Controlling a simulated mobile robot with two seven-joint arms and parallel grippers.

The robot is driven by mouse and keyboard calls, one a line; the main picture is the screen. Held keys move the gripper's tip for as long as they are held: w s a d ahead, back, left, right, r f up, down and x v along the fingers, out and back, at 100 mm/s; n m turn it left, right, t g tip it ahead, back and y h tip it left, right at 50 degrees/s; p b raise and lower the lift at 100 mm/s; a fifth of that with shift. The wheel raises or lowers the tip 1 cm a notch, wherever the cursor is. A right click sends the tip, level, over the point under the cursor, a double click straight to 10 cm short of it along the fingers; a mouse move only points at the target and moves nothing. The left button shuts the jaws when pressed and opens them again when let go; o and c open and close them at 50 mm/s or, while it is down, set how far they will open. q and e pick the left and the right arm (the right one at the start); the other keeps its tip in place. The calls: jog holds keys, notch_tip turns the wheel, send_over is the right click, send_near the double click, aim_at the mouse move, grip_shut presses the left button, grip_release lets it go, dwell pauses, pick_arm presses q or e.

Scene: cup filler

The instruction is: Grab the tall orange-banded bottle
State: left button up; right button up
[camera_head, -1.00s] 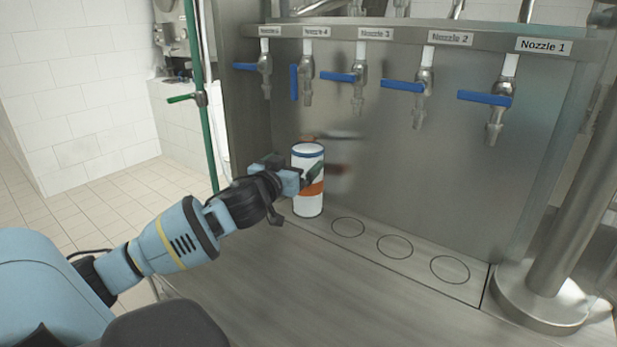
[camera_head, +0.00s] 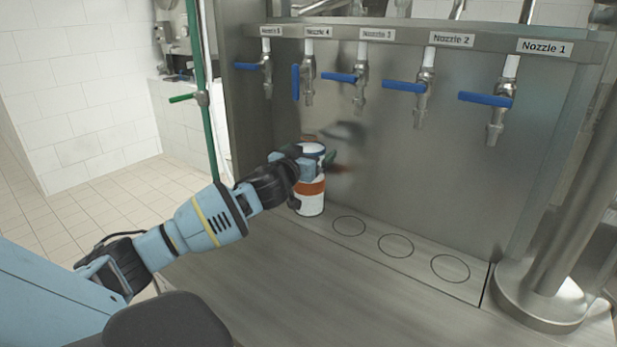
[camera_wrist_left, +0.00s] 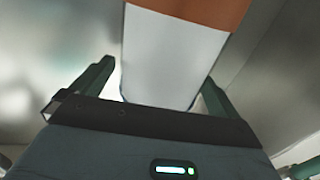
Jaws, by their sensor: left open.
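The tall bottle (camera_head: 309,205) is white with an orange band and a blue rim. It stands upright on the counter under the nozzle row, at the left end of the circle markings. My left gripper (camera_head: 315,161) is at its upper part, above the orange band, and hides some of it. In the left wrist view the bottle (camera_wrist_left: 170,60) rises between the two dark green fingers of the left gripper (camera_wrist_left: 155,85). The fingers are open on either side of it, with a gap visible at the left finger. My right gripper is not in view.
Several nozzles with blue handles, such as the one labelled Nozzle 3 (camera_head: 359,88), hang above. The steel back panel (camera_head: 440,180) is close behind the bottle. Empty circle markings (camera_head: 396,246) lie to the right. A thick metal post (camera_head: 575,220) stands at the far right.

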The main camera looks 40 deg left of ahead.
pick_arm(q)
jog(key=shift+w, duration=0.25)
jog(key=c, duration=1.9)
jog(key=shift+a+r, duration=0.1)
jog(key=shift+r, duration=0.1)
jog(key=shift+c, duration=0.8)
